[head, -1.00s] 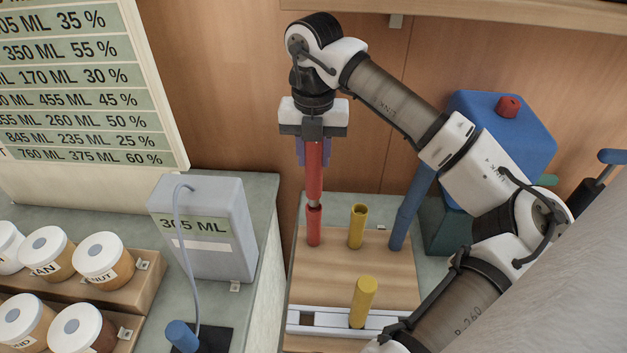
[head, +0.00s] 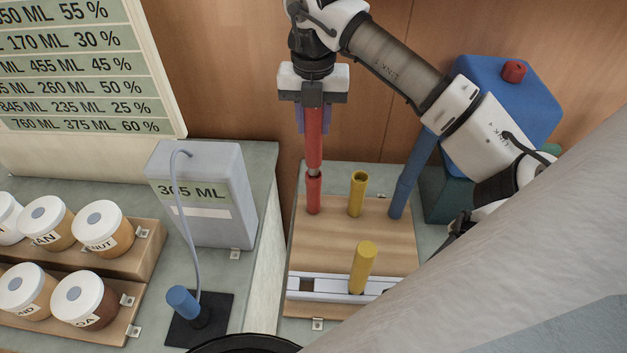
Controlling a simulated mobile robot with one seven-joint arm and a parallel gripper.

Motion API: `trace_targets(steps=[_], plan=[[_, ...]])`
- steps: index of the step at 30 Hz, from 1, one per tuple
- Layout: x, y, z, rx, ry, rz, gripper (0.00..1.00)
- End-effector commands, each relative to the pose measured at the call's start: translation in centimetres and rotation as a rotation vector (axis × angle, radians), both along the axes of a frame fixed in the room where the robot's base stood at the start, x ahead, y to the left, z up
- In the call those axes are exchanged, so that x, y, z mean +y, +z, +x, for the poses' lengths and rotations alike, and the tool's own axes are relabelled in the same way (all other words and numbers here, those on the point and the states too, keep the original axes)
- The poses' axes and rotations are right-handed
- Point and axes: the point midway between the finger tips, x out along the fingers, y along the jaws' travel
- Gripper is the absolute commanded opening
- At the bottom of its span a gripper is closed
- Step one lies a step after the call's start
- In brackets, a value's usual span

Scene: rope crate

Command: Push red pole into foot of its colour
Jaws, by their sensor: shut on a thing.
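My gripper (head: 313,98) is shut on the upper part of the red pole (head: 314,140) and holds it upright. The pole's lower end meets the top of the red foot (head: 314,196), a short red tube standing on the wooden board (head: 385,240). A narrow pale band shows where they meet. I cannot tell how deep the pole sits in the foot. A purple part shows behind my gripper's fingers.
On the board, a yellow foot (head: 357,194) with an open top and a tall blue pole (head: 411,172) stand right of the red foot. A yellow pole (head: 362,267) stands at the white rack (head: 330,287) in front. A grey tank (head: 202,195) and jars (head: 103,227) are left.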

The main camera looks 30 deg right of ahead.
Motion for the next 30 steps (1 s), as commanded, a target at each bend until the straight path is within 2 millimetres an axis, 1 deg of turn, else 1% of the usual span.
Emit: trace_targets(steps=[30], plan=[[0.0, -1.2, 0.0, 0.0, 0.0, 0.0, 0.01]])
